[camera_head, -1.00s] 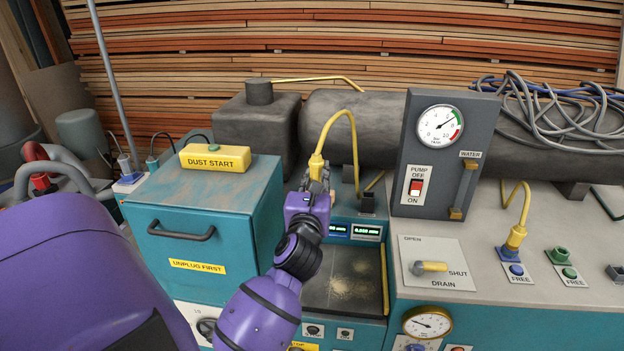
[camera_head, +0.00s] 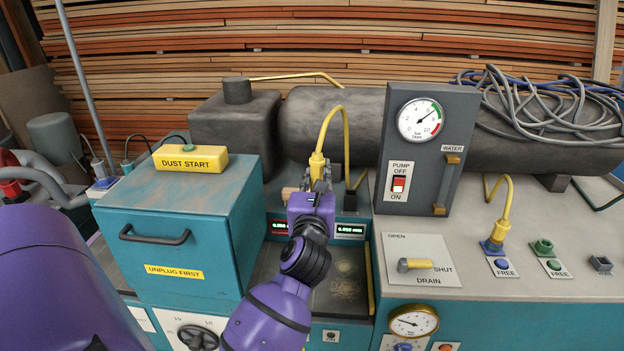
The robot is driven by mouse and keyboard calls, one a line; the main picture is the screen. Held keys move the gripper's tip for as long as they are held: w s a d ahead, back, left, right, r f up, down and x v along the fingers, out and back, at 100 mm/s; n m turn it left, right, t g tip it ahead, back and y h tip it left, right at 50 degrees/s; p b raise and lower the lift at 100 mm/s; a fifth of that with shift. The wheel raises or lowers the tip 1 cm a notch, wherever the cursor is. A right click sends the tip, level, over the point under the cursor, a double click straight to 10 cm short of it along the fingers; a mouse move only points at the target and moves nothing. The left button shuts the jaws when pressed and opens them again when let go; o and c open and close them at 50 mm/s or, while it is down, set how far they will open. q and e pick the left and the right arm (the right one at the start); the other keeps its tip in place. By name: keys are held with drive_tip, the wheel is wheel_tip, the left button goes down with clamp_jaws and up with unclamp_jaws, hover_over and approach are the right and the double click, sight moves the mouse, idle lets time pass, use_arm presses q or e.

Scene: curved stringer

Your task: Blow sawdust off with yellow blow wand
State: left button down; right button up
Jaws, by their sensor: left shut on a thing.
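The yellow blow wand (camera_head: 317,160) is in my left gripper (camera_head: 316,186), which is shut on its upright body. A yellow hose (camera_head: 345,130) loops from the wand's top down to the right. The gripper is above the back of the dark plate (camera_head: 325,305), in front of the display panel. Pale sawdust (camera_head: 345,290) lies on the plate, with a faint patch behind it. My arm hides part of the plate, and the wand's nozzle end cannot be made out. My right gripper is not in view.
The teal DUST START cabinet (camera_head: 180,237) stands close on the left. The grey pump box (camera_head: 427,150) stands to the right, with the drain lever (camera_head: 415,264) before it. A dark tank (camera_head: 350,115) lies behind. Another yellow hose (camera_head: 505,205) is plugged in at right.

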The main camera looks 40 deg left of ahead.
use_arm(q)
drive_tip(key=w+d+b, duration=0.1)
drive_tip(key=w+d, duration=0.4)
drive_tip(key=d, duration=0.3)
drive_tip(key=shift+d, duration=0.2)
idle(1.1)
drive_tip(key=shift+w+r, duration=0.1)
drive_tip(key=shift+w, duration=0.05)
idle(0.7)
drive_tip(key=shift+d, duration=0.1)
idle(0.5)
